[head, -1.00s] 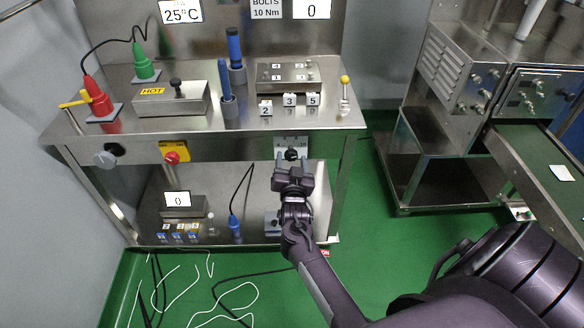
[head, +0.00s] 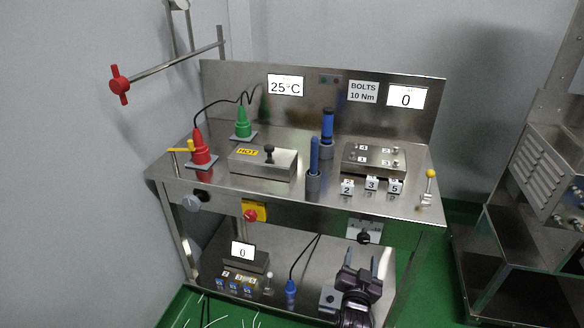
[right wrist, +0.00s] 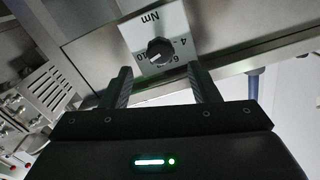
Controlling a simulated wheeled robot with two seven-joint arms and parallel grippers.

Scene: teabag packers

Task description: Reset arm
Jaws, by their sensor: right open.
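My right gripper (head: 361,270) is at the lower right of the head view, in front of the workbench's lower shelf. Its two fingers are apart and nothing is between them. In the right wrist view the open fingers (right wrist: 162,88) point towards a white plate marked Nm with a black dial knob (right wrist: 160,50). The knob lies beyond the fingertips, apart from them. In the head view the knob (head: 364,238) sits on the bench's front edge, just above the gripper. My left gripper is not in view.
The steel workbench (head: 225,190) carries a red cone (head: 200,150), a green cone (head: 242,124), a HOT block (head: 262,164), blue-handled tools (head: 314,155), a bolt plate (head: 373,160) and numbered cubes (head: 371,184). A red-handled rod (head: 165,68) is at left. Green floor shows at right.

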